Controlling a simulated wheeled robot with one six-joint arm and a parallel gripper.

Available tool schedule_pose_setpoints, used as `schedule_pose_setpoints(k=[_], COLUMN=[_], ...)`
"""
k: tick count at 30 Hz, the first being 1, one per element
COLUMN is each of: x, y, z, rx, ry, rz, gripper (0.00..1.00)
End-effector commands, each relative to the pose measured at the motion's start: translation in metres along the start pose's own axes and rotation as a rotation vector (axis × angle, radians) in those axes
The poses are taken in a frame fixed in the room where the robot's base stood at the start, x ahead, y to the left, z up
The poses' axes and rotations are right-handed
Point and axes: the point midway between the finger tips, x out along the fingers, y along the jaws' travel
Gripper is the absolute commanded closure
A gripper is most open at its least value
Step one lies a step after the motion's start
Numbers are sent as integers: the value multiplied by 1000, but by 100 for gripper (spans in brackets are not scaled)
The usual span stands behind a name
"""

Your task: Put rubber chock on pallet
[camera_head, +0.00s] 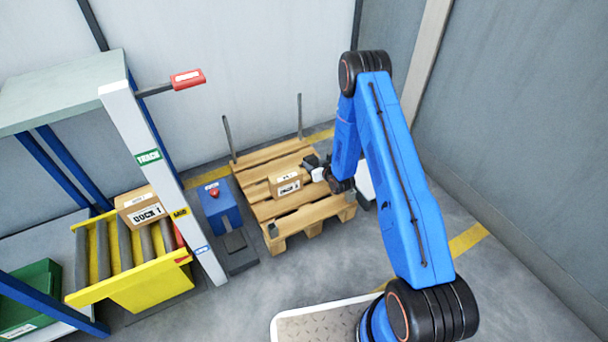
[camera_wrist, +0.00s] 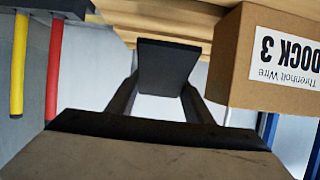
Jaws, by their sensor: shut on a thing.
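The wooden pallet (camera_head: 295,218) stands on the floor near the back wall, and its wood shows at the top of the wrist view (camera_wrist: 200,25). My gripper (camera_head: 312,164) is over the pallet's right part, just right of a cardboard box. In the wrist view, its two dark fingers (camera_wrist: 160,95) are shut on a dark grey block, which I take as the rubber chock (camera_wrist: 169,62). The chock appears close to the pallet wood; I cannot tell whether they touch. In the head view the chock is small and hard to make out beside the gripper.
The cardboard box (camera_head: 286,186), marked DOCK 3 in the wrist view (camera_wrist: 270,60), sits on the pallet close to my gripper. Two upright posts (camera_head: 300,116) stand at the pallet's back. A blue box with a red button (camera_head: 219,208) and a yellow roller conveyor (camera_head: 150,285) are left.

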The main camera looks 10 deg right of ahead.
Motion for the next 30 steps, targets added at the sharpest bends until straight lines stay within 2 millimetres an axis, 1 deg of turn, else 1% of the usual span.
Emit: schedule_pose_setpoints(k=[1,3,11,19,30], x=[3,6,11,23,25], y=[0,0,0,0,0], z=[7,13,25,55,59], rx=[0,0,0,0,0], ry=[-1,0,1,0,1], rz=[0,0,0,0,0], gripper=[81,81,81,81,81])
